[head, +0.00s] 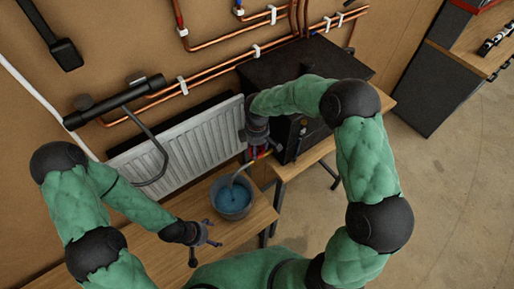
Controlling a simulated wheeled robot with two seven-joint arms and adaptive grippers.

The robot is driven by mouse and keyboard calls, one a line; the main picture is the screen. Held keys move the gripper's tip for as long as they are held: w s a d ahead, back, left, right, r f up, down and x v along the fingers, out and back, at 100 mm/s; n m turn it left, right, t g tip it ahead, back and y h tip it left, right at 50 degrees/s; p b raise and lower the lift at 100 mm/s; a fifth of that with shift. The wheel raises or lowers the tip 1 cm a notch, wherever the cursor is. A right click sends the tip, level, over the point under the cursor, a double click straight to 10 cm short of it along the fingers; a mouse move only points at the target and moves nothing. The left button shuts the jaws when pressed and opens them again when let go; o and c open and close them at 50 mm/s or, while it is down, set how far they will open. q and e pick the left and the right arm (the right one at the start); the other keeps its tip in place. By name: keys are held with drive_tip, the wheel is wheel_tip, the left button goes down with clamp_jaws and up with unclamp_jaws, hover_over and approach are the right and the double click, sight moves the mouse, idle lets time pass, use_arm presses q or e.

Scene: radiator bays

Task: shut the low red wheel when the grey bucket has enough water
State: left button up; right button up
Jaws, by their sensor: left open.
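The grey bucket (233,215) stands upright on a wooden bench, below the right end of the radiator. Blue water (231,197) covers much of its inside; its exact depth cannot be told. A pale, thin curved line (240,172), hose or stream, runs down into it. A small red part (252,153), perhaps the low red wheel, shows just above the bucket, largely hidden by my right gripper. My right gripper (258,148) points down there, its fingers too hidden to read. My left gripper (204,249) is open and empty over the bench, left of and nearer than the bucket.
A white radiator (180,140) hangs on the brown wall, with copper pipes (215,75) above it. A black cabinet (300,62) stands on another wooden table to the right. A dark workbench (436,85) is at far right. Open floor lies between.

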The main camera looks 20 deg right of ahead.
drive_tip(key=shift+s+f, duration=0.1)
drive_tip(key=shift+f, duration=0.05)
drive_tip(key=shift+c, duration=1.1)
drive_tip(key=m+b, duration=0.2)
drive_tip(key=b, duration=0.1)
drive_tip(key=m+b, duration=0.1)
drive_tip(key=m, duration=0.1)
drive_tip(key=shift+s+f, duration=0.1)
drive_tip(key=shift+f, duration=0.15)
drive_tip(key=m+b, duration=0.3)
drive_tip(key=shift+m, duration=0.3)
drive_tip(key=shift+s+m+b, duration=0.15)
drive_tip(key=shift+m+b, duration=0.85)
drive_tip(key=shift+m, duration=0.5)
drive_tip(key=o, duration=1.1)
drive_tip(key=shift+o, duration=0.2)
drive_tip(key=shift+r, duration=0.1)
